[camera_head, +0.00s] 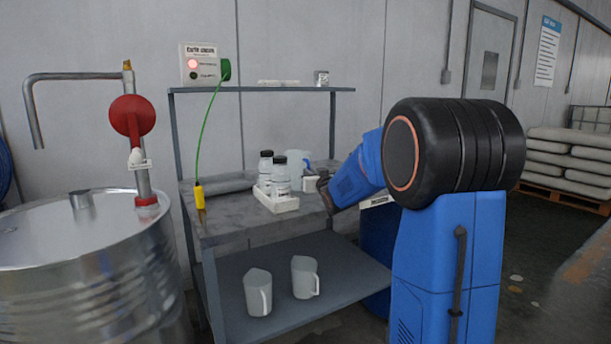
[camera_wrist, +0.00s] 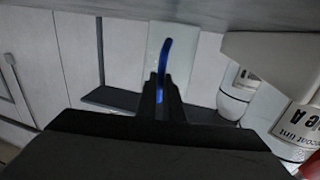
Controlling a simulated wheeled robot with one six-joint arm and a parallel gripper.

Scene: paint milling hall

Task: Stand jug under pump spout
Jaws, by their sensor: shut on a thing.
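A pale translucent jug (camera_head: 298,157) with a blue handle (camera_wrist: 163,65) is at the back of the bench, behind the white bottles. My gripper (camera_wrist: 160,92) is shut on that blue handle; the jug body (camera_wrist: 190,62) shows just beyond the fingers. In the head view my gripper (camera_head: 324,190) is at the bench's right side, and bottles partly hide the jug. I cannot tell whether the jug touches the bench top. The pump spout (camera_head: 33,110) is a grey bent pipe at the far left, above a steel drum (camera_head: 95,260) with a red pump head (camera_head: 132,115).
Two white bottles (camera_head: 281,182) stand in a white tray (camera_head: 276,203) beside the jug. Two grey jugs (camera_head: 304,277) stand on the lower shelf (camera_head: 345,265). A green cable (camera_head: 207,125) with a yellow clamp (camera_head: 199,195) hangs at the bench's left end, beside the drum.

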